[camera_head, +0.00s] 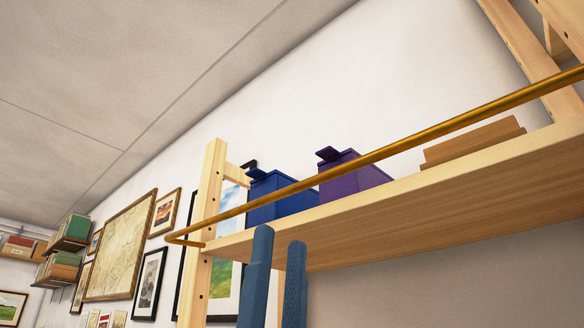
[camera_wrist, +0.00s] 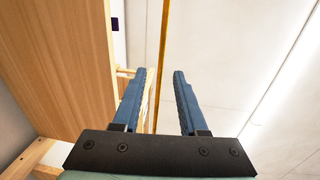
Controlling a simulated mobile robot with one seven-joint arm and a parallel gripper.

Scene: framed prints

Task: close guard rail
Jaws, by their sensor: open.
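The guard rail (camera_head: 400,147) is a thin brass-coloured bar along the front of a pale wooden shelf (camera_head: 420,215). In the head view it slants from lower left to upper right, with a bent end near the left post. My gripper (camera_head: 279,236) is open and empty, its two blue fingers pointing up with their tips just below the rail. In the wrist view the rail (camera_wrist: 163,45) runs lengthwise through the gap between the fingers of my gripper (camera_wrist: 163,72). I cannot tell its depth from the fingertips, and no contact shows.
A blue box (camera_head: 285,205) and a purple box (camera_head: 350,182) stand on the shelf behind the rail. A low wooden item (camera_head: 473,140) lies farther right. A wooden post (camera_head: 207,190) rises at the shelf's left end. Framed prints (camera_head: 120,250) hang on the wall at left.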

